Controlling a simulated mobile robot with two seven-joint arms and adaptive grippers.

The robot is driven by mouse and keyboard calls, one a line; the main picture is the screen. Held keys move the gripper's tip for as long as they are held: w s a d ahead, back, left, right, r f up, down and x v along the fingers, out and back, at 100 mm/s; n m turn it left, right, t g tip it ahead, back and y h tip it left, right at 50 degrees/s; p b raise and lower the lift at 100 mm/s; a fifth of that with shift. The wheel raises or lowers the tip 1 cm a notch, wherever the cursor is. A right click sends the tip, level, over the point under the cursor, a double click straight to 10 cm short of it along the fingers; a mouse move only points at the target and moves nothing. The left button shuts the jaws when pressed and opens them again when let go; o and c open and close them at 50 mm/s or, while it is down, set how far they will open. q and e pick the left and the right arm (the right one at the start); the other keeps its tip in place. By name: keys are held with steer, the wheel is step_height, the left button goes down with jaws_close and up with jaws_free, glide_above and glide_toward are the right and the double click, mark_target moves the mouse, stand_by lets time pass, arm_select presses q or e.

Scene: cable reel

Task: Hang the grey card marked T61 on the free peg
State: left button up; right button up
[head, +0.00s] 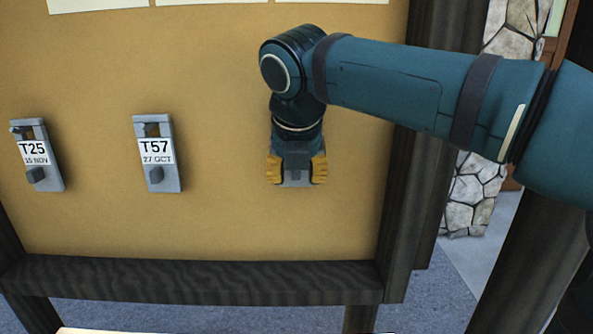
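My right gripper (296,171) is at the right part of the tan board, pointing at it, with its orange fingers on either side of a grey card (295,183). The fingers appear to touch the card's side edges. Only the card's lower part shows; any marking on it and any peg behind it are hidden by the gripper. I cannot tell whether the card touches the board or hangs on a peg. My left gripper is not in view.
Two grey cards hang on the tan board (220,225): one marked T25 (37,155) at the far left, one marked T57 (157,153) left of my gripper. Dark wooden posts and a rail (190,280) frame the board. White papers (205,2) line its top.

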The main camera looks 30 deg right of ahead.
steer(key=shift+r, duration=0.1)
steer(key=v, duration=1.1)
steer(key=shift+s+r, duration=0.2)
steer(key=shift+r, duration=0.15)
steer(key=shift+a, duration=0.1)
